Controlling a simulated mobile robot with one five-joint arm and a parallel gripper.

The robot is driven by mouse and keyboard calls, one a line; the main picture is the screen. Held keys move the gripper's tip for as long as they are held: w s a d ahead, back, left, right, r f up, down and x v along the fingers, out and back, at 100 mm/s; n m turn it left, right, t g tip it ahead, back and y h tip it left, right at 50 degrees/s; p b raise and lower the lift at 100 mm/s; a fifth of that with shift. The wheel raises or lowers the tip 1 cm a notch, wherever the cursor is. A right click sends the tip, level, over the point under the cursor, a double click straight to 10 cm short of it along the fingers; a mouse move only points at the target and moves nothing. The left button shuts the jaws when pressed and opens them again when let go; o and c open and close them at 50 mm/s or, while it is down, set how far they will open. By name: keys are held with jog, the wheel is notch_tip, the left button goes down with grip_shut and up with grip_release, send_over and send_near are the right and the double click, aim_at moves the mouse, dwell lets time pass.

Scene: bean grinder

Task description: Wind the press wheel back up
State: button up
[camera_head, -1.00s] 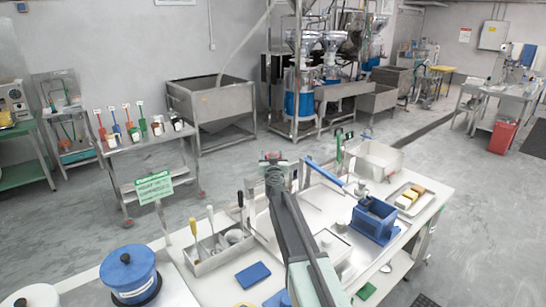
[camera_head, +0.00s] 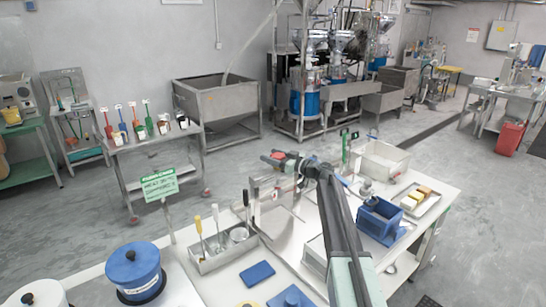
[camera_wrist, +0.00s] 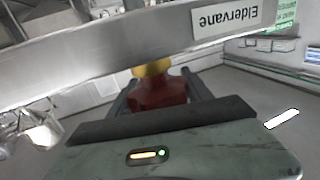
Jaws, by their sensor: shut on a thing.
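My gripper (camera_head: 284,159) is over the left part of the white bench, at the metal press frame (camera_head: 263,179). In the wrist view, my gripper's dark fingers (camera_wrist: 156,92) are on both sides of a red piece (camera_wrist: 157,95) with a yellow part above it, and they are shut on it. The red piece also shows at the gripper's end in the head view (camera_head: 278,154). A grey metal bar labelled Eldervane (camera_wrist: 125,48) crosses just above the fingers. The wheel's full outline is not visible, and my arm hides part of the press.
A blue box-shaped device (camera_head: 378,218) stands right of my arm, beside a tray (camera_head: 431,205) of blocks. A metal tool caddy (camera_head: 213,262) and a blue-lidded container (camera_head: 134,270) are at the front left. A green sign (camera_head: 158,184) stands behind them.

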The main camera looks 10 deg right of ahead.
jog(key=shift+s+a+n+g+y, duration=0.15)
jog(key=shift+n+g+y, duration=0.9)
jog(key=shift+g, duration=0.35)
jog(key=shift+s+n+g, duration=0.1)
jog(key=shift+n+g, duration=0.15)
jog(key=shift+g, duration=0.05)
jog(key=o, duration=1.4)
jog(key=shift+c, duration=0.2)
